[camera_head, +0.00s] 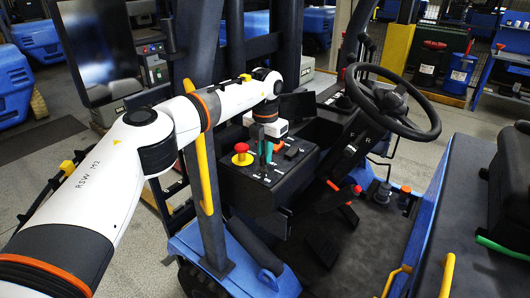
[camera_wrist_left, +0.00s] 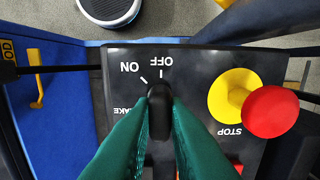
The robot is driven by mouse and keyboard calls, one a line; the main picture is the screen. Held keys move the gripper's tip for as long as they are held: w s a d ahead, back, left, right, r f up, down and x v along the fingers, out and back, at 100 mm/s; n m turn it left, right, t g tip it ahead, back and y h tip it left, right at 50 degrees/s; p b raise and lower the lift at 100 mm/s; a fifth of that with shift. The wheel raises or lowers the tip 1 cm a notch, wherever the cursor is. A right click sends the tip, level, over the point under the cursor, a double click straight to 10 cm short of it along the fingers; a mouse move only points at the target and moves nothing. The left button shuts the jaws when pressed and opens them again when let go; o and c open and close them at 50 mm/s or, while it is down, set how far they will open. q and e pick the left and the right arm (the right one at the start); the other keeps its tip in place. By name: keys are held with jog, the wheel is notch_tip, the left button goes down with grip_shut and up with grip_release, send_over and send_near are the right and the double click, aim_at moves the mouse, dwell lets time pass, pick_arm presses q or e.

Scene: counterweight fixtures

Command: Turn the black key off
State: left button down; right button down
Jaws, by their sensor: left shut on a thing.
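The black key (camera_wrist_left: 159,112) stands on the dark control panel (camera_wrist_left: 200,62), between the ON and OFF marks and my fingers. It points almost straight up in the left wrist view, with its tip close to the OFF tick. My left gripper (camera_wrist_left: 160,125) has green fingers on both sides of the key and is shut on it. In the head view my left gripper (camera_head: 264,158) reaches down to the panel and the key cannot be made out. My right gripper is not in view.
A red STOP button (camera_wrist_left: 270,111) on a yellow base is right of the key in the wrist view. The head view shows a steering wheel (camera_head: 424,133), a red-knobbed lever (camera_head: 356,189), a yellow rail (camera_head: 203,165) by my arm and a blue forklift body (camera_head: 190,245).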

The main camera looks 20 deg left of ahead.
pick_arm(q)
jog(key=c, duration=1.4)
grip_release()
jog(key=shift+r, duration=0.1)
jog(key=shift+c, duration=0.2)
jog(key=shift+r, duration=0.2)
notch_tip(320, 180, up, 4)
jog(key=shift+w+r+b, duration=0.1)
jog(key=shift+r+b, duration=0.1)
jog(key=shift+b, duration=1)
notch_tip(320, 180, up, 7)
jog(key=shift+r, duration=0.15)
